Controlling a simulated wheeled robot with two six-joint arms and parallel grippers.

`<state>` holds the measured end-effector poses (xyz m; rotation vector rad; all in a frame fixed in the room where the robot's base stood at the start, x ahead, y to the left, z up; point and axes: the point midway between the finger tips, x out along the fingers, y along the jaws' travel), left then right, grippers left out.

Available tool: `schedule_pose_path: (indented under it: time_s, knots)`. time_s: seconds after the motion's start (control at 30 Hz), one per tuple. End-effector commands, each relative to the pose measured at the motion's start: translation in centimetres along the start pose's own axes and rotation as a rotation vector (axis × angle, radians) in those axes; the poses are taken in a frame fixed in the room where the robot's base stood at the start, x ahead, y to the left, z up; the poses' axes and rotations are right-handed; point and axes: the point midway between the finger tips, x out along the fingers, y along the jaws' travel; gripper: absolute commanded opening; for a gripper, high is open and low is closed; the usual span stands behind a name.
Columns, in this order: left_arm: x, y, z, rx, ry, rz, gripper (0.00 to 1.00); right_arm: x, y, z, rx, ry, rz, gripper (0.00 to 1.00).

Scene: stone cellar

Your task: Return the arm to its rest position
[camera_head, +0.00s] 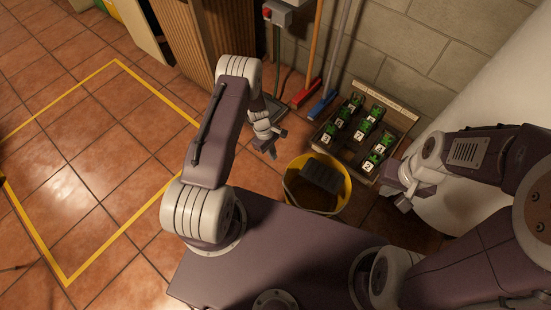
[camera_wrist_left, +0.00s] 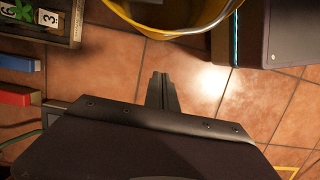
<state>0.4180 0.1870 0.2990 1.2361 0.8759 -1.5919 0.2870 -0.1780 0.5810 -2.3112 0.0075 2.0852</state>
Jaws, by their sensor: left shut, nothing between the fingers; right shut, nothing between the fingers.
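My left arm rises from my base and bends over toward the wall. My left gripper (camera_head: 272,151) hangs left of the yellow bucket, clear of it, shut and empty. In the left wrist view its closed fingers (camera_wrist_left: 161,91) point out over bare tiles. My right arm comes in from the right side. My right gripper (camera_head: 403,203) is near the lower right end of the tray, shut, with nothing seen in it.
A yellow bucket (camera_head: 346,190) with a dark block inside stands before my base. Behind it a tray (camera_head: 327,140) holds several numbered green items. Red (camera_head: 306,92) and blue (camera_head: 321,106) brooms lean by the wall. Yellow floor lines (camera_head: 100,75) mark open tiles at left.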

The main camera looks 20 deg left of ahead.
Motion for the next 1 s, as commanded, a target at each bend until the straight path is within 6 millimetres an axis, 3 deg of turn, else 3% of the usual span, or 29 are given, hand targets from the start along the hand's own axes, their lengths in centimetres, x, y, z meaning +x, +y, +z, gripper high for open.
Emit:
schedule_pose_path:
  time_s: [0.1, 0.47, 0.57, 0.67, 0.77, 0.9, 1.0]
  knots:
    - [-0.8, 0.0, 0.0, 0.0, 0.0, 0.0, 0.0, -0.4, 0.0, 0.0, 0.0, 0.0, 0.0, 0.0]
    - [-0.7, 0.0, 0.1, 0.002, 0.0, -0.001, 0.0, -0.3, 0.0, 0.0, 0.0, 0.0, 0.0, 0.0]
    - [-2.2, 1.6, 0.1, 0.021, 0.018, 0.03, 0.0, -0.3, 0.0, 0.0, 0.0, 0.0, 0.0, 0.0]
    - [-6.8, 5.4, 0.2, 0.064, 0.064, 0.114, 0.0, -0.4, 0.0, 0.0, 0.0, 0.0, 0.0, 0.0]
    - [-13.9, 7.9, 2.0, 0.142, 0.12, 0.194, 0.0, -0.3, 0.0, 0.0, 0.0, 0.0, 0.0, 0.0]
    - [-21.9, 6.8, 5.7, 0.314, 0.195, 0.236, 0.0, -0.3, 0.0, 0.0, 0.0, 0.0, 0.0, 0.0]
    - [-25.6, 4.3, 8.0, 0.459, 0.246, 0.234, 0.0, -0.3, 0.0, 0.0, 0.0, 0.0, 0.0, 0.0]
